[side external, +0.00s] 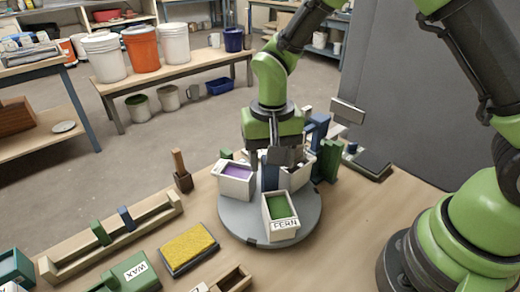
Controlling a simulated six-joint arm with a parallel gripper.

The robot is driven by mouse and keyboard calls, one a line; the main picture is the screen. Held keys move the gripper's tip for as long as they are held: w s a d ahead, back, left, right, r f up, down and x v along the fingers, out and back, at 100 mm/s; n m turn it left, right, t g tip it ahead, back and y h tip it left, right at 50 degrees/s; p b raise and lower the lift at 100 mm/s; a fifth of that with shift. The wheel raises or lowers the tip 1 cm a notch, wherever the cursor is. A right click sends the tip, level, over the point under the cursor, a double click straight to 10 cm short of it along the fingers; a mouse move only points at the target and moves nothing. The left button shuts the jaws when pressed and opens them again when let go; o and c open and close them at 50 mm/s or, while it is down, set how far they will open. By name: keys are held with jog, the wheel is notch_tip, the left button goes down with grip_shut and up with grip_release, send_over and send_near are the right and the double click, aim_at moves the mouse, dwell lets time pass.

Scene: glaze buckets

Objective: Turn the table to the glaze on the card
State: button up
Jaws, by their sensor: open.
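The round grey turntable (232,222) stands on the wooden bench and carries several white glaze buckets. A bucket of green glaze (280,207), labelled FERN, is at the front edge. A bucket of purple glaze (237,172) is at the left, and another white bucket (298,177) is at the right, partly hidden by my gripper. A blue post (268,178) rises at the middle. My gripper (272,160) is open, pointing down over the middle near the post; I cannot tell whether it touches. A pale plate (347,112), possibly the card, stands behind at right; no writing is readable.
Blue and green uprights (325,155) stand close behind the turntable at right. A small wooden holder (182,180), a wooden rack (110,238), a yellow sponge (188,247) and a green WAX box (132,272) lie left.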

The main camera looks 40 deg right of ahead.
jog(key=shift+r, duration=3.4)
jog(key=s+d+r+n+t+y, duration=0.1)
jog(key=s+d+r+t, duration=0.1)
jog(key=s+r, duration=0.4)
jog(key=s+d+r+n+t+y, duration=0.1)
jog(key=s+d+r+t, duration=0.2)
jog(key=s, duration=0.7)
notch_tip(320, 180, up, 4)
jog(key=shift+s+d+r+t, duration=0.15)
jog(key=shift+s+t, duration=0.2)
jog(key=shift+t, duration=0.75)
